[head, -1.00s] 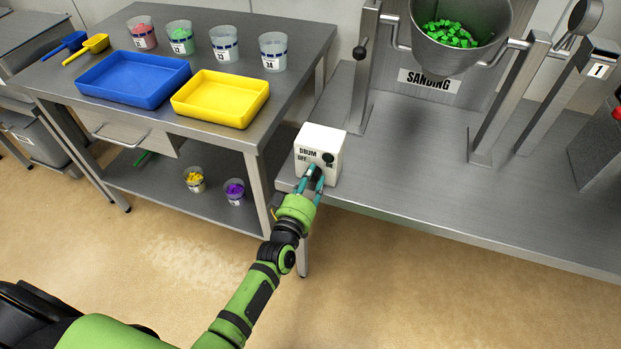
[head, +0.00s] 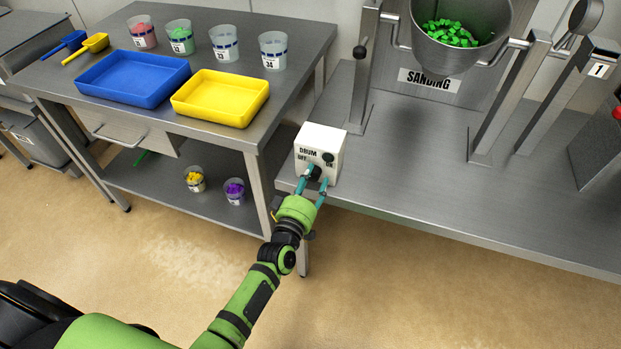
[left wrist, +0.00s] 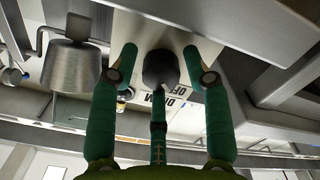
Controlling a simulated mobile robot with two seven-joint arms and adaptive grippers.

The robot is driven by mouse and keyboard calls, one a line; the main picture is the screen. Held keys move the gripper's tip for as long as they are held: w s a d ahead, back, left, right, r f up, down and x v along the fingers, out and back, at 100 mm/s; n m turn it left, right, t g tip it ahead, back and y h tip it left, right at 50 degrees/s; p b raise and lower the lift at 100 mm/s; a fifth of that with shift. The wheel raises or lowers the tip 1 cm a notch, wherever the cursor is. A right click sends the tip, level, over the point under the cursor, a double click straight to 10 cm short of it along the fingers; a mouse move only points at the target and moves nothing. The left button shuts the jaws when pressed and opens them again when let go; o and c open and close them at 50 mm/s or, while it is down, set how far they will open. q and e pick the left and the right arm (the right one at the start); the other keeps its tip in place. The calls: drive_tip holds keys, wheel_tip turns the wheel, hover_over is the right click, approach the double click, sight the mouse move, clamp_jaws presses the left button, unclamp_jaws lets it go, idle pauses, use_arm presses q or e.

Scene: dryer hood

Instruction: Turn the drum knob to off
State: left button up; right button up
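The white drum control box (head: 322,140) stands at the left front corner of the steel bench, with DRUM, OFF and ON lettering and a dark round button or lamp (head: 328,157). Its black knob (head: 315,173) is on the front face, partly covered by my gripper in the head view. My left gripper (head: 312,187) is at this face with its fingers spread. Which way the knob points is unclear. My right gripper is out of view.
A metal drum (head: 455,55) with green pieces hangs above a SANDING sign (head: 429,80). A side table on the left holds a blue tray (head: 90,88), a yellow tray (head: 181,105) and several cups. The bench top (head: 420,170) right of the box is clear.

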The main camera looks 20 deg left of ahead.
use_arm(q)
drive_tip(key=shift+r, duration=0.1)
drive_tip(key=s, duration=1.2)
drive_tip(key=shift+a, duration=0.2)
drive_tip(key=s+f+m+g+h, duration=0.1)
drive_tip(key=s+f+m+g, duration=0.5)
drive_tip(key=f, duration=0.8)
drive_tip(key=s+f+m+g, duration=0.1)
drive_tip(key=s+f+g, duration=0.2)
drive_tip(key=s+f, duration=0.85)
drive_tip(key=s+a+f+m+g, duration=0.2)
drive_tip(key=s+a+f+g, duration=0.1)
drive_tip(key=s+f, duration=0.4)
drive_tip(key=s+a+f+m+g+y, duration=0.1)
drive_tip(key=s+a+f+m+g, duration=0.1)
drive_tip(key=s+f, duration=0.5)
drive_tip(key=s+a+g, duration=0.1)
drive_tip(key=s+g, duration=0.1)
drive_tip(key=s, duration=0.2)
drive_tip(key=shift+s+f+g+y, duration=0.3)
drive_tip(key=shift+f+g, duration=0.1)
